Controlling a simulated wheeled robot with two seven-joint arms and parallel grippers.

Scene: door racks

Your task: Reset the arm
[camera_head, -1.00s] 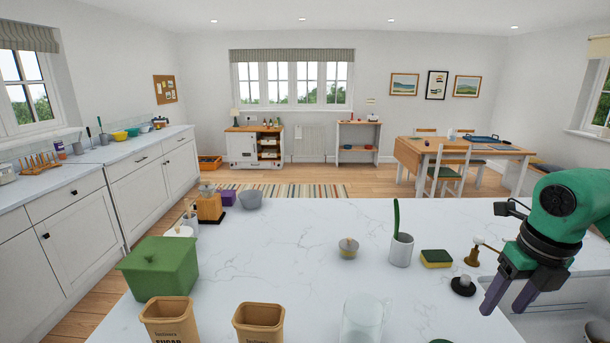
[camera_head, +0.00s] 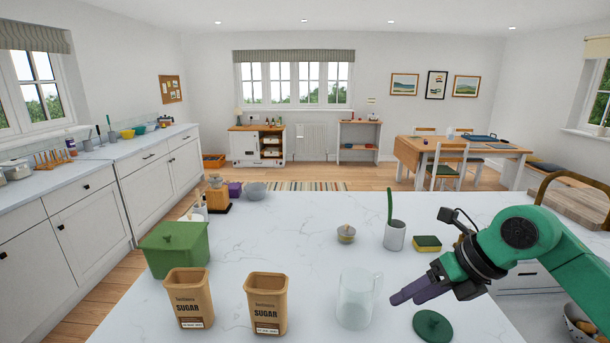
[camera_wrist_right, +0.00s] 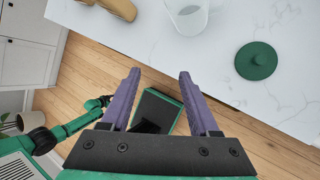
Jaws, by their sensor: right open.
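My right gripper (camera_head: 408,293) comes in from the right over the white counter (camera_head: 300,235) in the head view, its purple fingers pointing left. In the right wrist view the right gripper's fingers (camera_wrist_right: 158,88) are apart with nothing between them. The fingers are beside a clear jug (camera_head: 357,298) and above a round green lid (camera_head: 432,325). The jug (camera_wrist_right: 187,14) and the lid (camera_wrist_right: 256,61) also show in the right wrist view, beyond the fingertips. My left gripper is not in view.
Two sugar canisters (camera_head: 190,298) (camera_head: 266,303), a green box (camera_head: 175,248), a grey cup (camera_head: 395,235), a sponge (camera_head: 427,243) and a small pot (camera_head: 346,233) stand on the counter. The counter's middle is clear. Wooden floor (camera_wrist_right: 85,75) lies below its near edge.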

